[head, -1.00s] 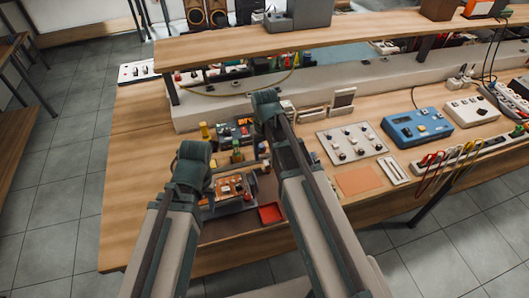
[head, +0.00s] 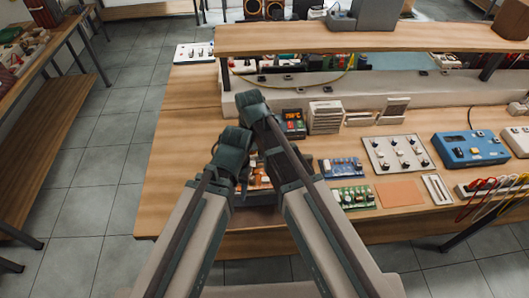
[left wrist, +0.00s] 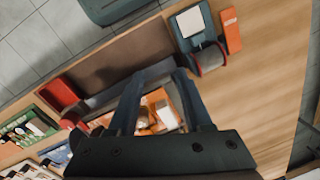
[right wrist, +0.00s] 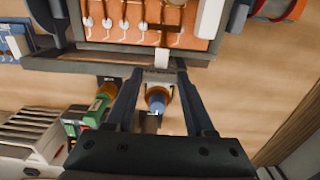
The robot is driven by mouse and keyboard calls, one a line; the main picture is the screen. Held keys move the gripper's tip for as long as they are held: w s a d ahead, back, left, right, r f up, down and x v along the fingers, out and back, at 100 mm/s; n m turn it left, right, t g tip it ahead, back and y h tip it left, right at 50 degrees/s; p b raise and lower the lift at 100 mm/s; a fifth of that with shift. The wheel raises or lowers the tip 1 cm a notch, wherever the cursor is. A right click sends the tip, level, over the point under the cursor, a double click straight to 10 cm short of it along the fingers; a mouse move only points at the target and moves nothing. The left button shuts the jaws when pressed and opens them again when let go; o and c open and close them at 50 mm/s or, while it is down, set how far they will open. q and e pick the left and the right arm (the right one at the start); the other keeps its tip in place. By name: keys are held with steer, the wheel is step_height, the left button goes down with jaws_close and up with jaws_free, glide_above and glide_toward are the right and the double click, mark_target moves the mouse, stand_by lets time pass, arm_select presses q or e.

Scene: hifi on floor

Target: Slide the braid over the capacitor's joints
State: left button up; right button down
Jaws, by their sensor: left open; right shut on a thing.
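An orange circuit board sits in a dark holder (right wrist: 120,58); in the right wrist view its traces and a row of shiny joints (right wrist: 105,22) show at the top. The board also shows between my left fingers in the left wrist view (left wrist: 156,104). My left gripper (left wrist: 157,75) is open, with its fingers around the view of the board; no contact shows. My right gripper (right wrist: 161,74) is shut on a small pale thing beside the holder's edge. A brown and blue round part (right wrist: 157,100) shows between its fingers. I cannot tell the braid or capacitor apart for certain.
A red tray (left wrist: 58,93) lies beside the holder. Blue (head: 341,167) and green (head: 352,196) circuit boards lie to the right, near a knob panel (head: 395,152) and a blue meter (head: 470,148). A raised shelf (head: 350,38) crosses the back. The bench's left end is clear.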

arm_select(q)
steer(key=shift+a, duration=0.15)
arm_select(e)
steer(key=shift+a, duration=0.55)
steer(key=c, duration=0.6)
jaws_free()
steer(key=o, duration=0.4)
steer(key=shift+a, duration=0.15)
steer(key=shift+c, duration=0.2)
arm_select(q)
steer(key=shift+a, duration=0.1)
steer(key=shift+r, duration=0.1)
arm_select(e)
steer(key=shift+r, duration=0.1)
steer(key=shift+r+p, duration=0.45)
steer(key=shift+p, duration=0.1)
arm_select(q)
step_height(320, 180, up, 14)
steer(key=p, duration=1.2)
steer(key=shift+f+p, duration=0.2)
steer(key=shift+p, duration=0.15)
arm_select(e)
step_height(320, 180, up, 13)
steer(key=shift+f, duration=0.15)
